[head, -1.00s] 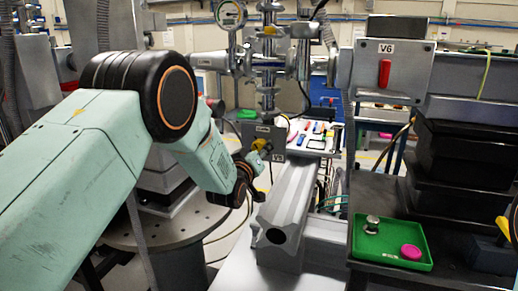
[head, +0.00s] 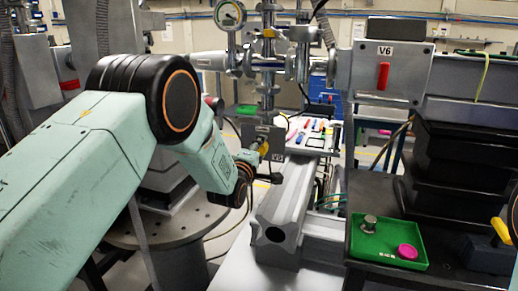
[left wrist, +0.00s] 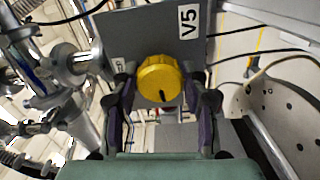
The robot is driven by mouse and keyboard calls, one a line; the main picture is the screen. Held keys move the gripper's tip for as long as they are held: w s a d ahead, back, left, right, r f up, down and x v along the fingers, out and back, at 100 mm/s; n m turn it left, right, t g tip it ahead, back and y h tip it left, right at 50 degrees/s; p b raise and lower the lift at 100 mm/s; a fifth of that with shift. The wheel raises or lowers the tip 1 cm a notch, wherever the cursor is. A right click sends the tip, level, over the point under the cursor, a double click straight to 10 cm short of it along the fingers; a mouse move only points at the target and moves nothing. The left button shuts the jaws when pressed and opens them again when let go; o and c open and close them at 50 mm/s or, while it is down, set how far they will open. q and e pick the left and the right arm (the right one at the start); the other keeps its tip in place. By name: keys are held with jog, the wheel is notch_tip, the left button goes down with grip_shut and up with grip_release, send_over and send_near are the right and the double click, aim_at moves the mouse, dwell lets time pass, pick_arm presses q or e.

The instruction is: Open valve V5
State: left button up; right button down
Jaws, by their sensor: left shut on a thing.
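Valve V5 is a grey box (head: 264,138) on the beam pipe with a yellow round knob (head: 264,149), partly hidden. In the left wrist view the knob (left wrist: 160,80) faces me, with a short black mark on its lower part, and the grey panel (left wrist: 140,35) behind it bears the V5 label (left wrist: 188,22). My left gripper (head: 266,166) reaches in from the left to the front of the valve. In the left wrist view its two fingers (left wrist: 160,92) are closed on opposite sides of the knob.
Valve V6 (head: 391,72) with a red handle is at upper right. A green tray (head: 389,254) holds a metal post and a magenta round piece on a dark bench. A grey rail (head: 291,205) runs below V5. Pipes and a gauge (head: 230,14) stand above.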

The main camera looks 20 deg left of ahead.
pick_arm(q)
jog(key=n, duration=0.4)
jog(key=shift+d+f+n+p, duration=0.1)
jog(key=shift+n+p, duration=0.2)
jog(key=shift+n, duration=0.1)
dwell(0.5)
jog(key=o, duration=1.1)
jog(key=shift+o, duration=0.2)
jog(key=shift+n, duration=0.3)
jog(key=shift+s, duration=0.1)
jog(key=s, duration=1.1)
jog(key=shift+s+a, duration=0.25)
jog(key=shift+s, duration=0.15)
